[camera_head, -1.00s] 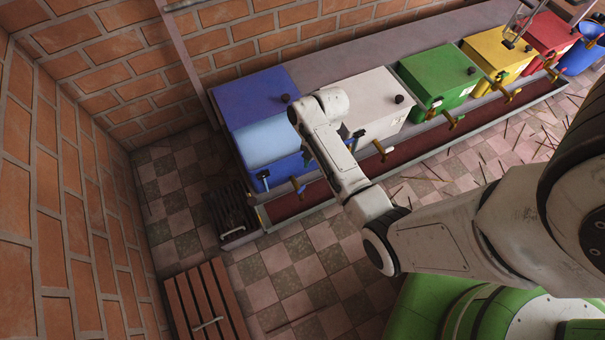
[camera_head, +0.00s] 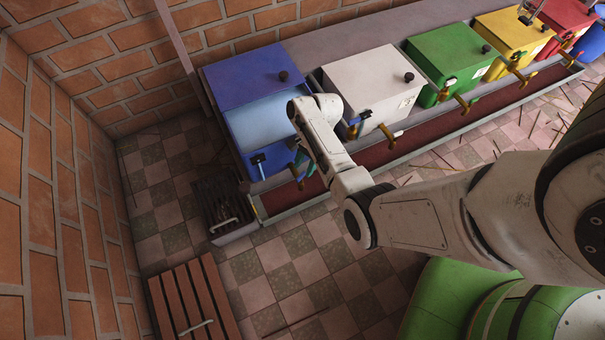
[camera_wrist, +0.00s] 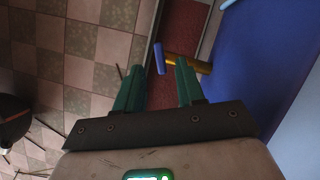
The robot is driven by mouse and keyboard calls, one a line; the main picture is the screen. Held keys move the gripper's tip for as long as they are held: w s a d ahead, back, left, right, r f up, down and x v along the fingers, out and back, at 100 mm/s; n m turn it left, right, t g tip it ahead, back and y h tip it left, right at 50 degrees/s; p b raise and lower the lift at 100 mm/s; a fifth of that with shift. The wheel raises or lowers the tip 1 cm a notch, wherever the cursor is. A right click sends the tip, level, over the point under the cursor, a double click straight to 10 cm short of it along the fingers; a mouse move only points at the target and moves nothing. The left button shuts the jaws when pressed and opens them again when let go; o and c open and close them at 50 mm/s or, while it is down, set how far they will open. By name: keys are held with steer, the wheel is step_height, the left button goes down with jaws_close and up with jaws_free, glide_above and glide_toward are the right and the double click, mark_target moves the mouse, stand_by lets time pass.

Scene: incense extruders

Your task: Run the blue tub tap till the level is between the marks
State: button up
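The blue tub (camera_head: 240,76) stands at the left end of the row, with a pale blue panel (camera_head: 258,122) on its front. Its level marks cannot be made out. A brass tap (camera_head: 299,184) sticks out low from its front. In the wrist view the brass tap (camera_wrist: 186,62) has a blue lever (camera_wrist: 159,58). My gripper (camera_wrist: 158,68) is open, its two green fingers apart. The lever appears in the gap between the fingertips; whether they touch it cannot be told. In the head view my wrist mostly hides the gripper (camera_head: 304,163).
White (camera_head: 370,82), green (camera_head: 447,66), yellow (camera_head: 512,38) and red (camera_head: 568,22) tubs continue rightward, with brass taps over a long red-floored trough (camera_head: 400,156). A dark grate (camera_head: 222,205) and slatted wooden piece (camera_head: 190,300) lie at left. Checkered floor (camera_head: 290,265) is open in front.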

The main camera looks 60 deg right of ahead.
mark_target(301, 176)
steer(key=shift+b+x, duration=0.6)
steer(key=shift+x, duration=1)
jaws_close()
